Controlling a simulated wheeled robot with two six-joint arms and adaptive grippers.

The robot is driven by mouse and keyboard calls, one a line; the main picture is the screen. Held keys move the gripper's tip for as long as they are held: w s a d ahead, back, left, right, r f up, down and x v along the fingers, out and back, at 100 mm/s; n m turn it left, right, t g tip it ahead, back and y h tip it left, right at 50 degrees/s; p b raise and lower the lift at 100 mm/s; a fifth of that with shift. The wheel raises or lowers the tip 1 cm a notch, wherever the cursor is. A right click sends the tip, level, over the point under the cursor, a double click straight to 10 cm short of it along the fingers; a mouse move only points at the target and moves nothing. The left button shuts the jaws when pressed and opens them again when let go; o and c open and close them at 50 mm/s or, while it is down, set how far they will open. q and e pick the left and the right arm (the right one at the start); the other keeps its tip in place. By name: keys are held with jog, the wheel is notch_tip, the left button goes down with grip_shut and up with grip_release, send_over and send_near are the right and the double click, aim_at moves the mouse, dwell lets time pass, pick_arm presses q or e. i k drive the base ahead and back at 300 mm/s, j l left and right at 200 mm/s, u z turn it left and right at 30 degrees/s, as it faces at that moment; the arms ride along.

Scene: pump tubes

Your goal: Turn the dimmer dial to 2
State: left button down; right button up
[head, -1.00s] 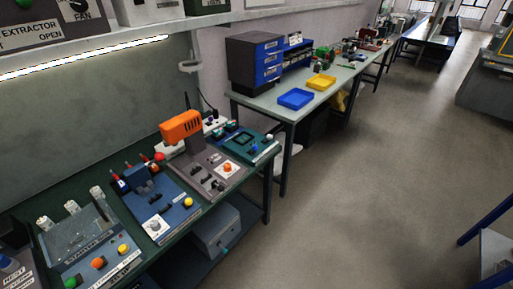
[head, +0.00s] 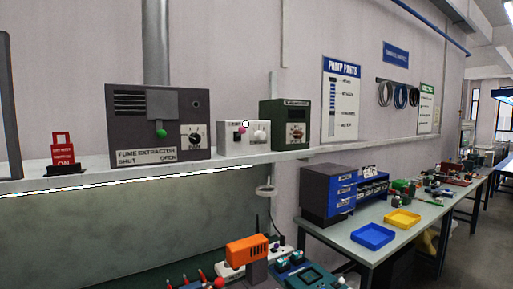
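A small white box (head: 234,140) stands on the shelf in the head view, to the right of the fume extractor. It has a pink knob (head: 240,128) and a round whitish dial (head: 260,135) on its front. Its lettering is too small to read surely, so I cannot tell whether this is the dimmer or what number the dial points to. Neither of my grippers is in view.
A grey fume extractor (head: 133,128) with a black dial (head: 194,136) stands left of the white box. A green box (head: 293,109) with a dial stands to its right. A workbench (head: 340,228) with blue and yellow trays is lower right.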

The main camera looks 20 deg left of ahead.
aim_at(259, 135)
jog(key=i+l, duration=0.35)
jog(key=i+l+u, duration=0.6)
jog(key=l, duration=0.15)
jog(key=u, duration=1.6)
